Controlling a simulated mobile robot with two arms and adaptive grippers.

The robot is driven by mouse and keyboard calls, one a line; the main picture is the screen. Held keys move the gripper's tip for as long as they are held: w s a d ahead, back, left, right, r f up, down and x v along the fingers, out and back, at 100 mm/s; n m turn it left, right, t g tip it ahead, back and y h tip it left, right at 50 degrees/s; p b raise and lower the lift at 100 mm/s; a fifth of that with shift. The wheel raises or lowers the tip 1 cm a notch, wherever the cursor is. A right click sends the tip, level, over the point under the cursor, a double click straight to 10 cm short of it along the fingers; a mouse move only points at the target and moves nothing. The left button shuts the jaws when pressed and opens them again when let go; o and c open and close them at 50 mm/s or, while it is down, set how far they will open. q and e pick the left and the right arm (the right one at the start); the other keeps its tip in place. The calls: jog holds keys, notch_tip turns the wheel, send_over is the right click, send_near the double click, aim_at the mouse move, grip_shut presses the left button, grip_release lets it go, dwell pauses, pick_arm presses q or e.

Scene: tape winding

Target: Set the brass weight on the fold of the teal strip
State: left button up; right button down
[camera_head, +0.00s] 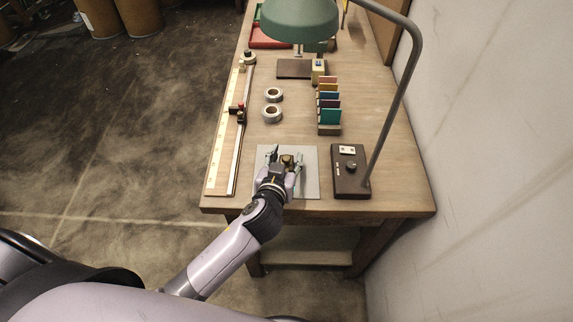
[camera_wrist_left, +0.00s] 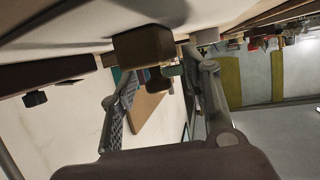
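The brass weight (camera_head: 287,160) is a small dark golden block on the grey mat (camera_head: 309,185) near the table's front edge. My left gripper (camera_head: 286,157) is over the mat with its fingers spread on either side of the weight, apparently with gaps. In the left wrist view the weight (camera_wrist_left: 143,45) shows as a brown block between the open fingertips (camera_wrist_left: 155,62). A teal piece (camera_head: 330,116) stands at the front of the card rack. I cannot make out a folded teal strip on the mat; the gripper covers part of it. My right gripper is out of view.
A brown control box (camera_head: 351,185) with a lamp pole (camera_head: 402,80) stands right of the mat. Two tape rolls (camera_head: 272,113) lie behind it. A rail with a ruler (camera_head: 223,130) runs along the left edge. The green lampshade (camera_head: 300,20) hangs over the back.

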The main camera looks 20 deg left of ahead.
pick_arm(q)
grip_shut()
dwell(0.3)
jog(key=shift+r, duration=0.1)
